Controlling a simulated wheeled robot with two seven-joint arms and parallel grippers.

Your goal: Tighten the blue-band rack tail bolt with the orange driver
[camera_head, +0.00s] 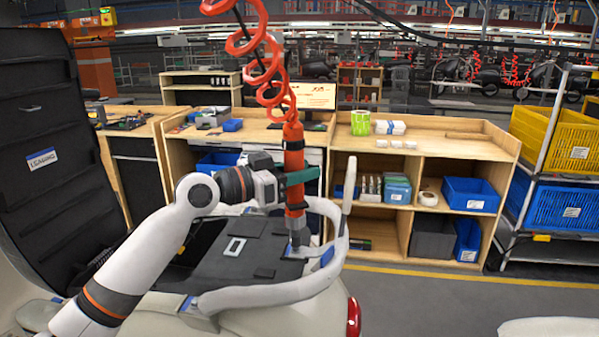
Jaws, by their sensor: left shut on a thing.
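My left gripper (296,178) is shut on the orange driver (293,136), which hangs upright from a coiled orange hose. The driver's dark tip (294,239) points down at a metal plate at the rear of the scooter's rack (262,294). The rack is a pale curved tube with a blue band (327,256) just right of the tip and another blue band (187,304) at the front left. The bolt is hidden under the tip, so I cannot tell whether they touch. My right gripper is not in view.
The scooter's dark seat (45,150) stands raised at the left. The coiled hose (262,62) comes down from above. Behind is a wooden workbench (445,149) with blue bins (471,194). A shelf with yellow crates (556,139) stands right. The floor right of the scooter is open.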

